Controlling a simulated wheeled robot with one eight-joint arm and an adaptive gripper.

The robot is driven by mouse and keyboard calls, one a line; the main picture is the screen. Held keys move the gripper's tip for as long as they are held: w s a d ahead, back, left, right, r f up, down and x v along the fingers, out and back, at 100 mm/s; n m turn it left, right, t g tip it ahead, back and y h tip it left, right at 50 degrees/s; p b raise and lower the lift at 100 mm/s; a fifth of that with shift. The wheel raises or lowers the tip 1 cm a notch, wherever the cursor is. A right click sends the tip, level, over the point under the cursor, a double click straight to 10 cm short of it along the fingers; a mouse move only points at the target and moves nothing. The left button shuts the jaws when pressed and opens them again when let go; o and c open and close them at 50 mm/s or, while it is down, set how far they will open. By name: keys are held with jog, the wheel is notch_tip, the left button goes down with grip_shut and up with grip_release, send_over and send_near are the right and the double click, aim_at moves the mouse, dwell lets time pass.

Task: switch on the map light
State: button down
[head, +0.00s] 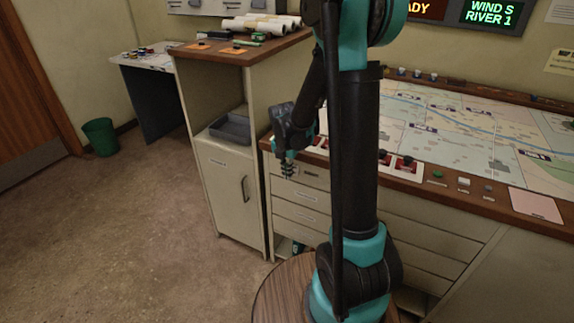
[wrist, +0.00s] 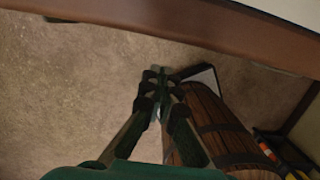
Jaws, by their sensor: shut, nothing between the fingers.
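The map table (head: 470,178) stands at the right in the head view, with a map (head: 480,125) on its sloped top. Along its front edge are red buttons (head: 405,162), a green button (head: 438,175), a white switch (head: 463,183) and a small grey control (head: 488,189). I cannot tell which of them works the map light, and no lamp is clearly seen. My gripper (head: 287,172) points down in front of the drawers at the table's left end, apart from the controls. It is shut and empty. It also shows in the wrist view (wrist: 158,78), above the floor.
A beige cabinet (head: 222,180) with a grey tray (head: 232,129) stands left of the table. Paper rolls (head: 262,24) lie on top. A green bin (head: 100,138) stands by the door. The floor (head: 130,235) at the left is clear. My arm hides part of the table.

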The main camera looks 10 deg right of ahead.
aim_at(295, 170)
jog(key=shift+w+d+f, duration=0.6)
jog(key=shift+w+d, duration=0.05)
jog(key=shift+w, duration=0.2)
jog(key=shift+w+d+f, duration=0.55)
jog(key=shift+w+d, duration=0.05)
jog(key=shift+w, duration=0.25)
jog(key=shift+w+d+f+t, duration=0.1)
jog(key=shift+w+d+t, duration=0.1)
jog(key=shift+t, duration=0.1)
jog(key=shift+r, duration=0.2)
jog(key=shift+r, duration=0.7)
jog(key=shift+w, duration=0.1)
